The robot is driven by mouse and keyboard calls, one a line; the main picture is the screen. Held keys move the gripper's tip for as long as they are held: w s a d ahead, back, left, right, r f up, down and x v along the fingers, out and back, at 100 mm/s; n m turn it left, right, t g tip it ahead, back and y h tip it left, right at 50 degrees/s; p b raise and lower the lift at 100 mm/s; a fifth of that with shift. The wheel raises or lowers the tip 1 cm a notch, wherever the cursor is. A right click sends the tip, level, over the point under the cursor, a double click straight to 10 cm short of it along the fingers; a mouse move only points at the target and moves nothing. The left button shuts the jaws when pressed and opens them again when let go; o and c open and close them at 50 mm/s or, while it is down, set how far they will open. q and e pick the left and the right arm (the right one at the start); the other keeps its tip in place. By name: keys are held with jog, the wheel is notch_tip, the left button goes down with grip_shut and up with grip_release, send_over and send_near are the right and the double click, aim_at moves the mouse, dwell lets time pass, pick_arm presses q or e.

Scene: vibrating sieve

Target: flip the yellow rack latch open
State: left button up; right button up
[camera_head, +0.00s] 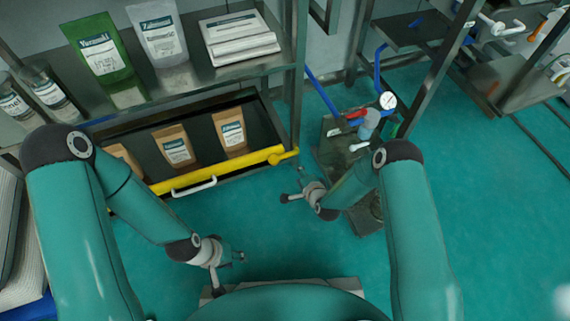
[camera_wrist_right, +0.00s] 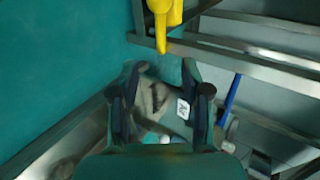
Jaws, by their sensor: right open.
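The yellow rack latch (camera_head: 284,157) is at the right end of the yellow front bar (camera_head: 225,168) of the lower rack drawer. In the right wrist view a yellow part (camera_wrist_right: 165,18) hangs at the top, beyond the fingertips. My right gripper (camera_head: 292,185) is open and empty, just below and in front of the latch, apart from it. Its two fingers stand apart in the right wrist view (camera_wrist_right: 161,78). My left gripper (camera_head: 230,272) is open and empty, low in front of the rack, well away from the latch.
The drawer (camera_head: 203,127) holds several brown pouches, with a white handle (camera_head: 194,187) on its front. The shelf above (camera_head: 195,85) carries bags and papers. A machine with a gauge (camera_head: 387,101) stands right of the rack. The green floor in front is mostly clear.

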aim_at(284, 157)
jog(key=b+x, duration=0.8)
jog(key=x, duration=0.8)
jog(key=shift+w, duration=0.2)
jog(key=shift+a, duration=0.15)
jog(key=shift+f, duration=0.1)
grip_shut()
